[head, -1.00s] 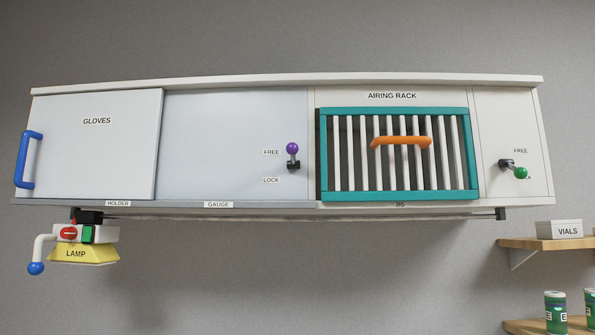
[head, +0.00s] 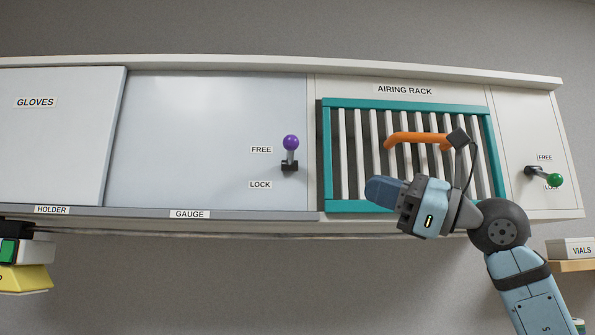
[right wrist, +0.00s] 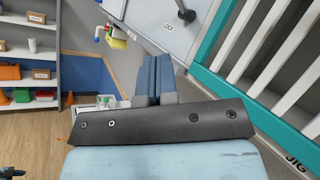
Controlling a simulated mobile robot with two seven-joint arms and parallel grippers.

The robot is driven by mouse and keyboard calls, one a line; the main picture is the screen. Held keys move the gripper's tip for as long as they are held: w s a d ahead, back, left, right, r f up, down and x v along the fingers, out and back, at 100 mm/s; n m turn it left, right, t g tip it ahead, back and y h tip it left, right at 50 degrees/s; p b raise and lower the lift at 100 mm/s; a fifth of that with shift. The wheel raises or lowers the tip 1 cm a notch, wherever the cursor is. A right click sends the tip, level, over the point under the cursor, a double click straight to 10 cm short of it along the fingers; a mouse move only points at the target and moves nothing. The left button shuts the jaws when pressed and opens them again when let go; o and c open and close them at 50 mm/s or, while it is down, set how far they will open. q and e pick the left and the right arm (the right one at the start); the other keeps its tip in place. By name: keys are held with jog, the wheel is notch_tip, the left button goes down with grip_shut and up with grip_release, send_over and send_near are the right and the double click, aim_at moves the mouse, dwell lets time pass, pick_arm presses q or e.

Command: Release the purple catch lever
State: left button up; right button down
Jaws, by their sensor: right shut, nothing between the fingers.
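The purple catch lever (head: 291,148) is on the pale panel left of the airing rack. Its purple ball stands above its dark base, level with the FREE label (head: 261,150) and above the LOCK label (head: 260,184). My right gripper (head: 382,190) is shut and empty, in front of the rack's lower left part, to the right of and below the lever, apart from it. In the right wrist view, its closed fingers (right wrist: 157,76) point toward the panel, and part of the lever (right wrist: 186,12) shows at the top edge.
The airing rack (head: 328,160) has a teal frame and an orange handle (head: 420,138) behind my right arm. A green-knobbed lever (head: 554,180) is at the right. The gloves door (head: 60,140) is at the left. The panel around the purple lever is clear.

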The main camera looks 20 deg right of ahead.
notch_tip(320, 180, up, 2)
jog(key=d+r+t, duration=0.1)
jog(key=p, duration=0.6)
send_near(298, 145)
jog(key=shift+h, duration=0.3)
jog(key=x, duration=0.6)
jog(key=shift+a+r, duration=0.15)
jog(key=shift+r, duration=0.15)
jog(key=shift+w+a+r, duration=0.1)
jog(key=shift+w+a, duration=0.25)
jog(key=shift+a, duration=0.05)
pick_arm(q)
jog(key=shift+y, duration=0.3)
jog(key=r, duration=0.3)
jog(key=a+r, duration=0.1)
jog(key=r, duration=0.1)
jog(key=shift+r, duration=0.2)
jog(key=shift+f, duration=0.1)
